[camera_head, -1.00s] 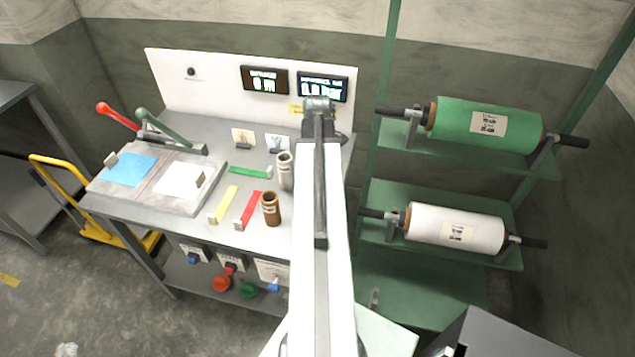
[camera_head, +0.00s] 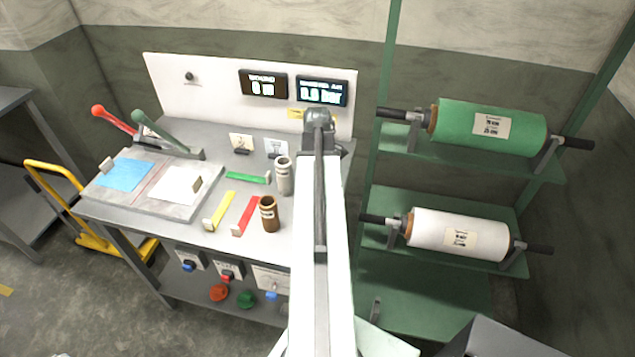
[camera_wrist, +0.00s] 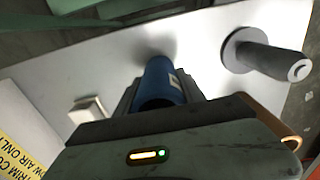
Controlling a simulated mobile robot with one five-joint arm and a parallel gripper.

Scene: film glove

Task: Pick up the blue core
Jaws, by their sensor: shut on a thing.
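The blue core (camera_wrist: 160,82) shows in the wrist view as an upright-looking blue cylinder with a small pale label. My gripper (camera_wrist: 160,98) is shut on it, with a dark jaw on each side. In the head view my arm reaches over the right part of the bench, and my gripper (camera_head: 320,120) is seen from behind at the bench's back right. The blue core is hidden behind my arm in that view. Whether the core touches the bench top cannot be told.
A grey spindle with a flange (camera_wrist: 262,55) stands close to the right of the core in the wrist view. On the bench (camera_head: 140,218) are a pale core (camera_head: 284,178) and a brown core (camera_head: 269,214). Green shelves with a green roll (camera_head: 488,130) and white roll (camera_head: 458,231) stand right.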

